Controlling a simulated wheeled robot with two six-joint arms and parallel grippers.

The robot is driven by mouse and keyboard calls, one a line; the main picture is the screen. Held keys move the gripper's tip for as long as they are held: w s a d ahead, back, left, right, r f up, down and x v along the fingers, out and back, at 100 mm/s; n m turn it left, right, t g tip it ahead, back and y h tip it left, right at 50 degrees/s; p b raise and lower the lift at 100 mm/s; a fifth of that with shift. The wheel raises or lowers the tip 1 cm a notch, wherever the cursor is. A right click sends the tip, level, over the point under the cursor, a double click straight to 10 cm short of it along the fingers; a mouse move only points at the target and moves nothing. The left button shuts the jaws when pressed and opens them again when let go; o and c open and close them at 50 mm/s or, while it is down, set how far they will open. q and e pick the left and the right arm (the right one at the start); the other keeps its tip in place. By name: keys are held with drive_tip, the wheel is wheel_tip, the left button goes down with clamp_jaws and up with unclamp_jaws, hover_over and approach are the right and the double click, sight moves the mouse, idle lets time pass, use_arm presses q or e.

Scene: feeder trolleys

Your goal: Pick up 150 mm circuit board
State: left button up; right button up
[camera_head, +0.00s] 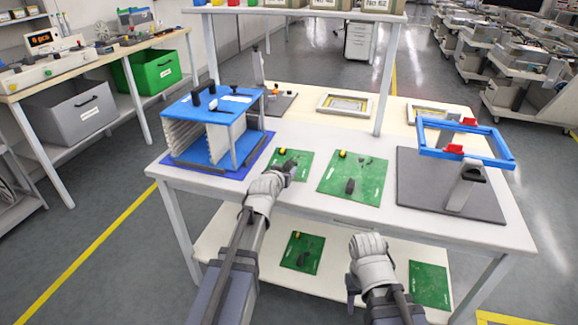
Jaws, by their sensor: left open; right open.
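Green circuit boards of different sizes are in view, and I cannot read which is 150 mm. A smaller board (301,158) lies flat on the white table left of a larger board (366,172). Two more lie on the lower shelf, one in the middle (310,247) and one at the right (432,284). My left gripper (288,169) is open at the smaller tabletop board and hides part of it. I cannot tell whether it touches the board. My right gripper (368,248) is open and empty in front of the table, its fingertips hard to make out.
A blue rack (233,109) with upright panels stands left on the table (330,211). A blue frame on a stand (466,152) stands on a grey mat (420,190) at the right. A table post (384,80) rises behind the boards.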

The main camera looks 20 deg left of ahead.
use_arm(q)
drive_tip(key=x, duration=0.2)
drive_tip(key=shift+w+f+b, duration=0.2)
drive_tip(key=shift+w+b, duration=0.05)
drive_tip(key=shift+b, duration=0.05)
drive_tip(key=shift+r, duration=0.1)
drive_tip(key=shift+c, duration=0.3)
clamp_jaws()
